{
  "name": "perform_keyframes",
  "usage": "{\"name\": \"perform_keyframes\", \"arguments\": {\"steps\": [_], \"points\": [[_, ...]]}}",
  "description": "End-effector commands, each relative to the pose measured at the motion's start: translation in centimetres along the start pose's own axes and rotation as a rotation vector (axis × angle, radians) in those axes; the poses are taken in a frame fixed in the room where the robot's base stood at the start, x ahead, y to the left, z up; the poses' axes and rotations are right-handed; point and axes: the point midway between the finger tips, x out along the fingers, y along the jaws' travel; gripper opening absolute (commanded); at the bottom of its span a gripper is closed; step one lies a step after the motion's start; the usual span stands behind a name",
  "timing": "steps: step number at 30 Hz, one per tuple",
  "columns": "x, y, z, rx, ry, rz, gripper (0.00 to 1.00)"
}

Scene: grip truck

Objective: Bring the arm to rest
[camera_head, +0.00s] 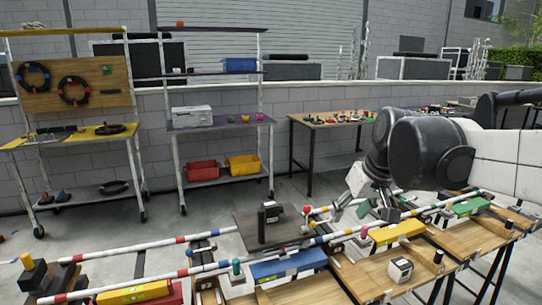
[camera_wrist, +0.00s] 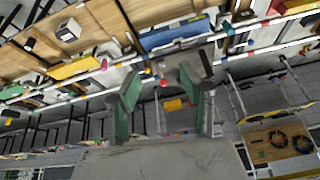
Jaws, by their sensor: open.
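My arm reaches in from the right in the head view, with dark joints and a white link. My gripper (camera_head: 352,208) hangs above the striped rails near the middle of the bench. In the wrist view my gripper (camera_wrist: 160,84) shows two grey fingers with green inner pads, spread apart. A small red knob (camera_wrist: 163,83) shows between the fingers; it looks to be beyond them, and I see nothing held. How near the fingertips are to the rail is hard to tell.
Striped rails (camera_head: 200,268) run along the wooden bench. A dark plate with a black block (camera_head: 262,222) sits left of my gripper. Blue (camera_head: 288,265) and yellow (camera_head: 397,234) blocks lie in front. Shelves with red (camera_head: 202,171) and yellow bins stand behind; open floor lies between.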

Motion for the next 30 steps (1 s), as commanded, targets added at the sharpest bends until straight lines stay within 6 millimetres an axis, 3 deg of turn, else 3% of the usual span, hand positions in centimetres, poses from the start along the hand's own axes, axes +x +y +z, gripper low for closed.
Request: {"name": "perform_keyframes", "arguments": {"steps": [9,18,24,30], "points": [[-1.8,-1.2,9.5,0.072,0.067,0.075,0.40],[-1.2,-1.7,17.9,0.136,0.136,0.133,0.40],[-0.4,-1.9,21.0,0.159,0.165,0.153,0.40],[-0.2,-1.9,21.6,0.166,0.173,0.157,0.40]]}}
